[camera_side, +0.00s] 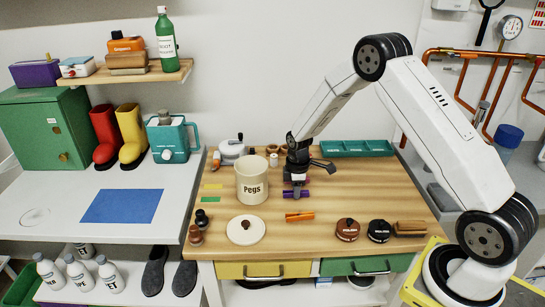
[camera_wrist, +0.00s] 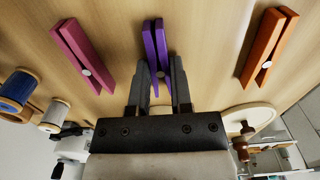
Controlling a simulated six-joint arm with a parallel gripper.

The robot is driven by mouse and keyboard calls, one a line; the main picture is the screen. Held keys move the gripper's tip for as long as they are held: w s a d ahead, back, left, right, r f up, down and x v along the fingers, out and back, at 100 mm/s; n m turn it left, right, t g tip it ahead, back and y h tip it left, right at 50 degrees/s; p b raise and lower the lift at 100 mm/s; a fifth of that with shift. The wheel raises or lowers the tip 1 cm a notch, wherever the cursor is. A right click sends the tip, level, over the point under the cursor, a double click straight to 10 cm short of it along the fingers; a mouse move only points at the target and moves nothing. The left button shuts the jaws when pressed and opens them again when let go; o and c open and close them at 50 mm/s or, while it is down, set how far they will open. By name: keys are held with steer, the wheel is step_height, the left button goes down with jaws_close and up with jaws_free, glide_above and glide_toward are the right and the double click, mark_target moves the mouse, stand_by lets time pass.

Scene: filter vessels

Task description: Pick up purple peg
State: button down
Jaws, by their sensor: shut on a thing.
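The purple peg (camera_wrist: 155,55) lies on the wooden bench between the two fingers of my gripper (camera_wrist: 160,88) in the wrist view. In the side view the purple peg (camera_side: 296,193) shows just under my gripper (camera_side: 297,184), partly hidden by it. The fingers are shut on the peg, which is at or close to the bench top. A pink peg (camera_wrist: 84,55) lies to the left in the wrist view, and an orange peg (camera_wrist: 269,46) lies to the right. The orange peg also shows in the side view (camera_side: 299,217), in front of my gripper.
A cream pot marked Pegs (camera_side: 252,181) stands left of my gripper, with its round lid (camera_side: 246,230) in front. Two dark round tins (camera_side: 347,230) (camera_side: 379,231) and a brush (camera_side: 410,228) are at front right. A teal tray (camera_side: 356,148) lies behind.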

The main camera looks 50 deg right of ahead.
steer(key=shift+r, duration=0.1)
steer(key=shift+r, duration=0.85)
steer(key=s+a+r, duration=0.2)
steer(key=s+r, duration=0.9)
steer(key=s, duration=0.2)
steer(key=shift+s+a, duration=0.4)
steer(key=shift+w, duration=0.15)
